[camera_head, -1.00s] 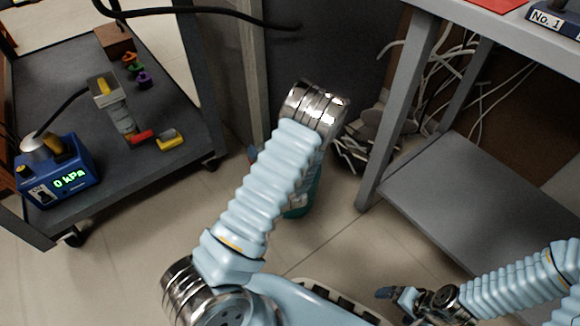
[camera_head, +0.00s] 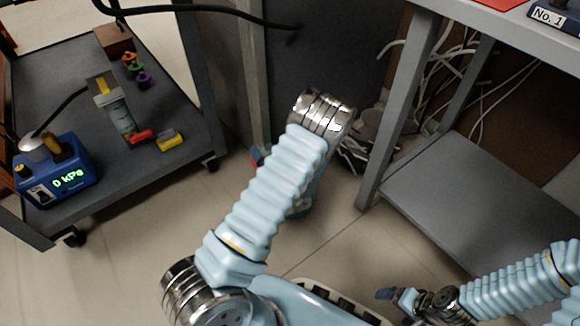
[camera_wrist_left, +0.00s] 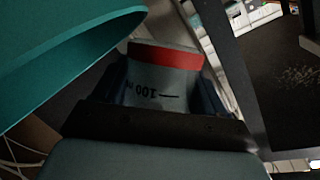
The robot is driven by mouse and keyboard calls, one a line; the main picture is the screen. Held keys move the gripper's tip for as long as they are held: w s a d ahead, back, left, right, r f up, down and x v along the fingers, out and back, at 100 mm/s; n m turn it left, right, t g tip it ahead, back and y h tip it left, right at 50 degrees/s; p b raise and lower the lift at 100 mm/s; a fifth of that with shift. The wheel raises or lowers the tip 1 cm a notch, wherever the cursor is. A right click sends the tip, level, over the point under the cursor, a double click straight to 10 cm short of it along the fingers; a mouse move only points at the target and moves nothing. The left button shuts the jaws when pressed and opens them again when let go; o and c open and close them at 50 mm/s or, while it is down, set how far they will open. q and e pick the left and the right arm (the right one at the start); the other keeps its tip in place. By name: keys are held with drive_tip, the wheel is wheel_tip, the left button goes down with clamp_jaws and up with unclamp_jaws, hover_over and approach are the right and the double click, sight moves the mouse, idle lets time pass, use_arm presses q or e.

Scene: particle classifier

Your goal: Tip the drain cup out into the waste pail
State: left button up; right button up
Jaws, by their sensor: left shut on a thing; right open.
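The drain cup (camera_wrist_left: 165,85), grey with a red band and an upside-down "100" mark, is gripped between the dark fingers of my left gripper (camera_wrist_left: 160,95) in the left wrist view. The teal waste pail (camera_wrist_left: 60,45) fills the upper left there, close beside the cup. I cannot see the cup's contents or its exact tilt. My right gripper (camera_head: 392,294) is open and empty at the lower right.
A dark cart (camera_head: 110,185) at left carries a blue gauge box (camera_head: 55,172) reading 0 kPa, a filter assembly (camera_head: 115,108) and small coloured pieces. A grey bench with a lower shelf (camera_head: 480,205) stands at right, loose cables behind it. Floor shows between them.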

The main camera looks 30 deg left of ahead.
sight(268, 144)
use_arm(q)
drive_tip(key=shift+r+m+y, duration=0.3)
drive_tip(key=shift+m, duration=0.5)
idle(0.5)
drive_tip(key=shift+w+d+r+m+y+p, duration=0.15)
drive_tip(key=shift+r+m+y, duration=0.2)
drive_tip(key=shift+m, duration=0.4)
drive_tip(key=shift+w+d+r+m+y+p, duration=0.15)
drive_tip(key=shift+r+m+y, duration=0.2)
drive_tip(key=shift+m, duration=0.4)
idle(1.1)
drive_tip(key=shift+w+d+r+m+t+y, duration=0.3)
drive_tip(key=shift+w+d+m+t, duration=0.15)
drive_tip(key=shift+d+m, duration=0.3)
idle(0.7)
drive_tip(key=shift+w+d+r+m+t+b, duration=0.15)
drive_tip(key=shift+r+m+t+b, duration=0.15)
drive_tip(key=shift+m, duration=0.65)
idle(0.4)
drive_tip(key=shift+w+d+f+m+t+y+b, duration=0.2)
drive_tip(key=shift+f+m+y+b, duration=0.3)
drive_tip(key=shift+m+b, duration=0.35)
idle(0.4)
